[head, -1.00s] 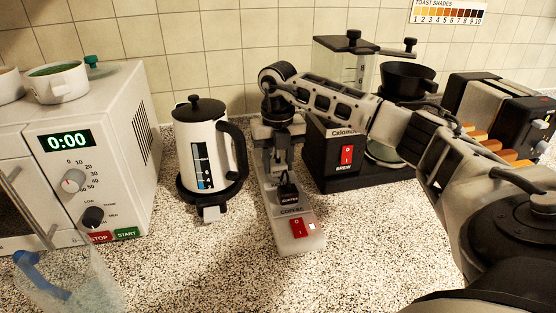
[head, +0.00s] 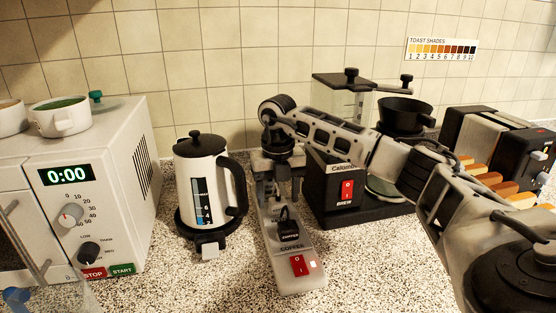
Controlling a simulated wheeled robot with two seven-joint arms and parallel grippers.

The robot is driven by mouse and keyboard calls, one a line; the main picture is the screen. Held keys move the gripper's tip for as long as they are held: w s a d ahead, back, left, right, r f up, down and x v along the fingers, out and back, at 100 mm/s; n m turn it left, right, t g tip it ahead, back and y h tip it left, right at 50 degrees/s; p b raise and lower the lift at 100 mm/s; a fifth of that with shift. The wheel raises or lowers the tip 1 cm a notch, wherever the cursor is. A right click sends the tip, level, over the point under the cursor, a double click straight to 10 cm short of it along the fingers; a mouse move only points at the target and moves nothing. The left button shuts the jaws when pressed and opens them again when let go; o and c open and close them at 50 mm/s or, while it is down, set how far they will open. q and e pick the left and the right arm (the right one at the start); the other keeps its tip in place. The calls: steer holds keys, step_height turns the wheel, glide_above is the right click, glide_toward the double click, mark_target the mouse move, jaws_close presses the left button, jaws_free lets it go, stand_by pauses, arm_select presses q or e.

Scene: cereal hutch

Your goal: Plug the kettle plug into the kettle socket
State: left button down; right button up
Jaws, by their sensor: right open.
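A pale power strip (head: 297,283) lies on the counter between the kettle and the coffee maker. A black plug (head: 289,231) marked COFFEE sits in its near part, by a red switch (head: 298,265). My right gripper (head: 278,192) is open over the strip's far part, pointing down, behind the coffee plug. I cannot make out the kettle plug or the kettle socket; the gripper covers that part of the strip. The white kettle (head: 200,185) with black lid and handle stands upright on its black base, left of the strip. My left gripper is not in view.
A white microwave (head: 120,180) with bowls on top stands at the left. The coffee maker (head: 335,215) stands close to the strip's right side, and a toaster (head: 490,145) is at the far right.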

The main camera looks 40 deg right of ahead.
arm_select(q)
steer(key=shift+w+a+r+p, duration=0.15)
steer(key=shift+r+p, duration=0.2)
steer(key=shift+p, duration=0.3)
arm_select(e)
step_height(320, 180, up, 14)
steer(key=shift+r, duration=0.15)
step_height(320, 180, down, 15)
steer(key=shift+r+b, duration=0.2)
steer(key=shift+b, duration=0.35)
steer(key=shift+f, duration=0.65)
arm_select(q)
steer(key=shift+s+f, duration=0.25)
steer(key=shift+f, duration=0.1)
